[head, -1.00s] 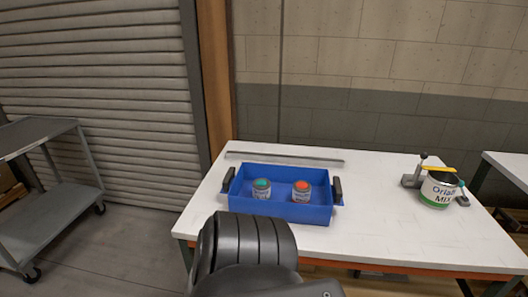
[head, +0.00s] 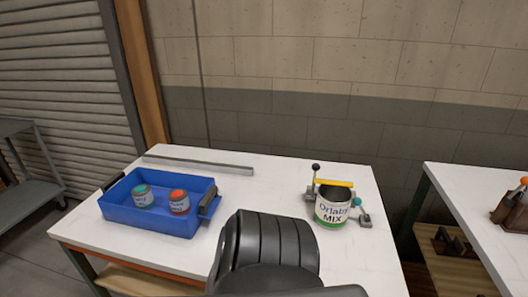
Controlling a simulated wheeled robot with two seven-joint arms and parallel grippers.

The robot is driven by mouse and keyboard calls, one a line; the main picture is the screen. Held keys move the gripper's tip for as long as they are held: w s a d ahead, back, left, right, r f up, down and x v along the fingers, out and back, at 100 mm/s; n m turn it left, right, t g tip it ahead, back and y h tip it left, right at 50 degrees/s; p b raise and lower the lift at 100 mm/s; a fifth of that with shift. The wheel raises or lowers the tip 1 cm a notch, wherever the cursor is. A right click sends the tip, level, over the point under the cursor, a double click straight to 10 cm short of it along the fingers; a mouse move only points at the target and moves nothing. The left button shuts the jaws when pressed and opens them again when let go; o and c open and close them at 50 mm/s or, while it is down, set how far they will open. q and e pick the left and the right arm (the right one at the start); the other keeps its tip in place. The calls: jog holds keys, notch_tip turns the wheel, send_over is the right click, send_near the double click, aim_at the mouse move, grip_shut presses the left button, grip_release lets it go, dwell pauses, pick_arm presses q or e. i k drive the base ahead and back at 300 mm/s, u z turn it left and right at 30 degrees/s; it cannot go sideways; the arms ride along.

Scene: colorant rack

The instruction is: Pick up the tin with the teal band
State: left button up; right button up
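The tin with the teal top (head: 142,195) stands upright in the left part of a blue tray (head: 157,224) on the white table. A second tin with an orange top (head: 179,201) stands to its right in the same tray. The bands on the tins are too small to make out well. Neither of my grippers shows in the head view.
A pail labelled Orlaby MIX (head: 333,207) stands in a clamp fixture at the table's right. A grey metal bar (head: 198,165) lies behind the tray. A second table (head: 470,195) is at the right, with a gap between. A grey cart (head: 32,172) stands far left.

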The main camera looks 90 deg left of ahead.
aim_at(142, 194)
jog(key=i, duration=0.5)
jog(key=u, duration=2.4)
